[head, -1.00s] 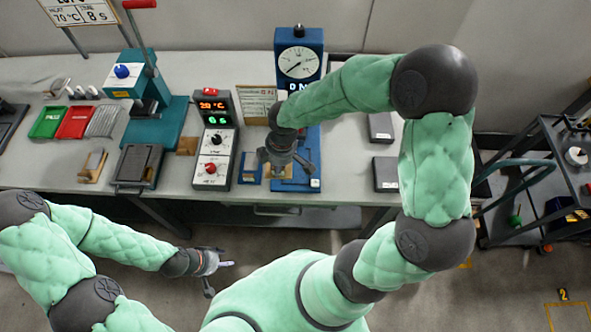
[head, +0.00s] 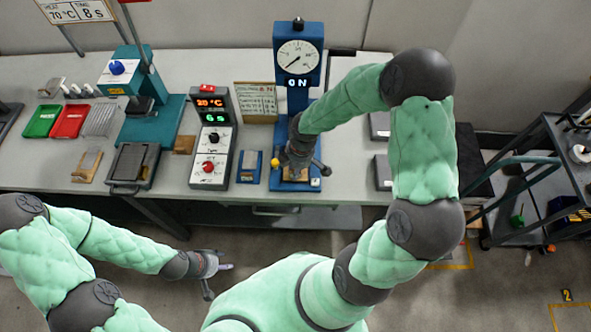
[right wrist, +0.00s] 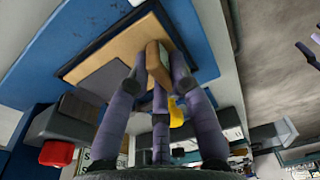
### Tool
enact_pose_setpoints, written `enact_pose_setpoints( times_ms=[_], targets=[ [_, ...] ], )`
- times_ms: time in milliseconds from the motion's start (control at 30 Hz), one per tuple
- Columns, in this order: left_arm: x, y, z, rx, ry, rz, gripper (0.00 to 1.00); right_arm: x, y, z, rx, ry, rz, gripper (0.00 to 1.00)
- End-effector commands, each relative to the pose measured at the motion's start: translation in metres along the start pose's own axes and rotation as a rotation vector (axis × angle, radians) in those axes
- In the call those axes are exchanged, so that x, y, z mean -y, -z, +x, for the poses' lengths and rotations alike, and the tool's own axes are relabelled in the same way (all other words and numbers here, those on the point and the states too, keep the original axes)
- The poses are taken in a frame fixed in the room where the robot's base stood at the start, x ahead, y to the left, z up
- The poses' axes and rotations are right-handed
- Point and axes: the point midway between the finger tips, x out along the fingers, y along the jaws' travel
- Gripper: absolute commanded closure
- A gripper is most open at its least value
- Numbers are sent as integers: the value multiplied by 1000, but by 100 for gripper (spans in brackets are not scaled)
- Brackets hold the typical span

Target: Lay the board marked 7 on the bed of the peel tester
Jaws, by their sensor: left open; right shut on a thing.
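The peel tester (head: 298,30) is a blue stand with a round dial and a lit display. Its blue bed (head: 283,184) lies at the table's front edge. A tan board (head: 292,177) is at the bed, mostly hidden under my right gripper (head: 302,168). In the right wrist view the board (right wrist: 112,47) shows a grey patch, and the right gripper (right wrist: 160,72) is shut on a small brown block (right wrist: 158,58) at it. No number is readable, and I cannot tell whether the board touches the bed. My left gripper (head: 217,279) is open and empty, low before the table.
Left of the tester are a small blue block (head: 249,167), a controller (head: 212,150) with red and green digits, and a teal press (head: 150,115). Another tan board (head: 87,165) lies farther left. Dark blocks (head: 382,170) lie to the right. A trolley (head: 550,150) stands far right.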

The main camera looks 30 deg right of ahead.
Motion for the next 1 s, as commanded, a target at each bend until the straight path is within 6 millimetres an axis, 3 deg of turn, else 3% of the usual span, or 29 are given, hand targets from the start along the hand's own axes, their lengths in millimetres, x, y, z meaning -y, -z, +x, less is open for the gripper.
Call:
enact_pose_setpoints(
  times_ms=[267,300,367,767,1000],
  targets=[
    [1,0,2,0,0,0,56,0,0,2,0,-1,0,100],
    [1,0,2,0,0,0,56,0,0,2,0,-1,0,73],
    [1,0,2,0,0,0,56,0,0,2,0,-1,0,56],
    [0,0,-1,0,0,0,56,0,0,-1,0,-1,0,55],
    [-5,0,-13,0,0,0,56,-1,1,-36,-1,-5,0,55]
  ],
)
